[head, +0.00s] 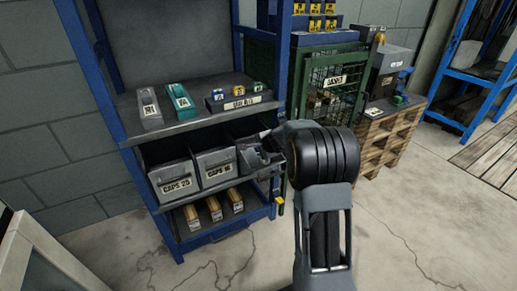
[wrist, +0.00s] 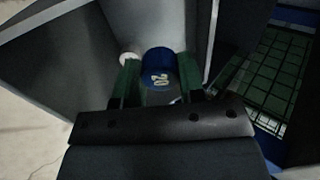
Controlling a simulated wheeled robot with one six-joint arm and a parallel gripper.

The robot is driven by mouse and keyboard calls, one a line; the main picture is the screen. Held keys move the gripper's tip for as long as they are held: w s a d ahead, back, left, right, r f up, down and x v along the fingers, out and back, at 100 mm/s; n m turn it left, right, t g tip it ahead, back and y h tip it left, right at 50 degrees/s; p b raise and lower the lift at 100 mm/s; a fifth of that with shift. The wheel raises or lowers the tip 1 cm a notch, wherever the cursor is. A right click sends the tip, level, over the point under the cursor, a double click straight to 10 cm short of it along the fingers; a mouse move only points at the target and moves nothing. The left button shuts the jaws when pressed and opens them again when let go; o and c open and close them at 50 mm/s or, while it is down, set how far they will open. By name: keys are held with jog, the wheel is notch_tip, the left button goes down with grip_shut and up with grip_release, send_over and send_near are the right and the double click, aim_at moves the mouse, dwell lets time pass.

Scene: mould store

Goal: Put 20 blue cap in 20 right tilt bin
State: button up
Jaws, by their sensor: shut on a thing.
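My gripper (wrist: 160,80) is shut on a blue cap (wrist: 158,60), which sits between its green fingers with a pale marking on its face. The gripper and cap are between the grey walls of a tilt bin (wrist: 205,30). In the head view, my gripper (head: 264,152) is at the rightmost bin of the middle shelf, and my arm hides much of that bin and its label. The left bin (head: 176,185) reads CAPS 20 and the middle bin (head: 216,174) appears to read CAPS 16. I cannot tell whether the cap touches the bin floor.
A white round thing (wrist: 128,58) lies beside the left finger. On the shelf above are a grey block (head: 149,108), a green block (head: 180,100) and a dark tray (head: 240,104) with small coloured pieces. A blue shelf post (head: 282,60) and green mesh cage (head: 333,90) stand to the right.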

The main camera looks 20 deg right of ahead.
jog(key=shift+v, duration=1.95)
jog(key=shift+p, duration=0.3)
jog(key=shift+r+p, duration=0.15)
jog(key=shift+p, duration=0.85)
jog(key=shift+b+x, duration=1.25)
jog(key=shift+x, duration=3.7)
jog(key=shift+f, duration=0.2)
